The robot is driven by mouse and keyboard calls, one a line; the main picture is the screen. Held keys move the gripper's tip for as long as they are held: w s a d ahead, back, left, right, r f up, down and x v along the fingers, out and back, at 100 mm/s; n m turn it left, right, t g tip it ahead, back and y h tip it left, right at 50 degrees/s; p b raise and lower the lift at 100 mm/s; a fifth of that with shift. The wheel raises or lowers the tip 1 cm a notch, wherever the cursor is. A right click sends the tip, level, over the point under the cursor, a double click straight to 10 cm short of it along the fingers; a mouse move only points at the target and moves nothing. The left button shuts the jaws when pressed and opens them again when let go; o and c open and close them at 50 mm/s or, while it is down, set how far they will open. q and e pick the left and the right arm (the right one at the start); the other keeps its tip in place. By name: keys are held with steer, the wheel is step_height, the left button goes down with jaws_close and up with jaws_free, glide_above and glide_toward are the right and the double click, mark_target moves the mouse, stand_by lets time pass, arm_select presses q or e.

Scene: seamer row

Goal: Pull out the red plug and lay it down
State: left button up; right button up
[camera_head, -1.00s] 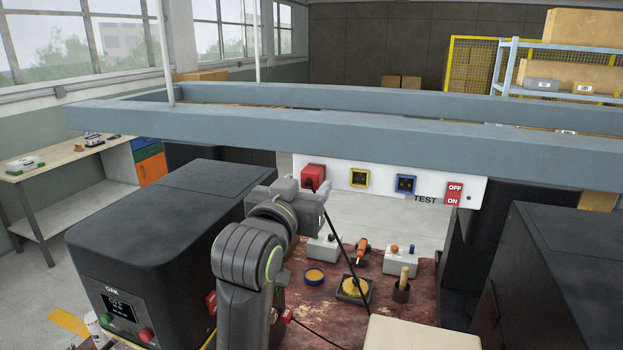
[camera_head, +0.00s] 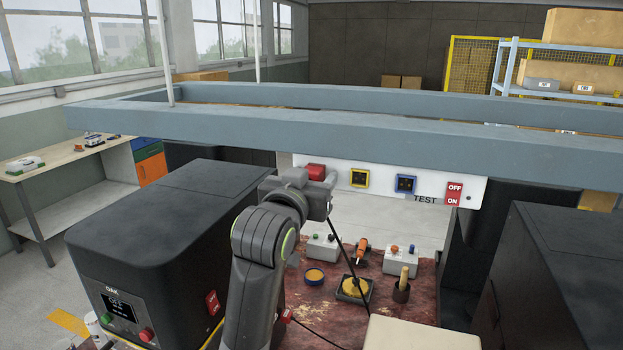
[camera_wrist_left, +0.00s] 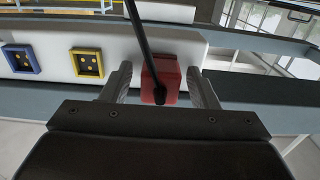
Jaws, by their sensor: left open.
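The red plug (camera_head: 316,171) sits at the left end of the white panel (camera_head: 428,188), and my left gripper partly hides it from the head. In the left wrist view the red plug (camera_wrist_left: 165,72) shows as a red block with a black cable (camera_wrist_left: 138,32) at its near face. My left gripper (camera_head: 318,186) is at the plug. Its open fingers stand on either side of the block, with a visible gap on each side. The socket behind the plug is hidden. My right gripper is not in view.
A yellow socket (camera_head: 359,178) and a blue socket (camera_head: 405,184) are on the panel, beside the OFF/ON switch (camera_head: 453,193). A grey beam (camera_head: 350,127) runs above. The red worn bench (camera_head: 325,310) below holds button boxes, an orange-handled tool and small pots.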

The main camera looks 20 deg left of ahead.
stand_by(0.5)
arm_select(q)
jaws_close()
steer(key=shift+s+f, duration=0.2)
steer(key=shift+s, duration=0.05)
steer(key=shift+s+r, duration=0.15)
steer(key=shift+s, duration=1.1)
steer(key=shift+s, duration=0.1)
steer(key=shift+s+a, duration=0.1)
steer(key=shift+s, duration=1.3)
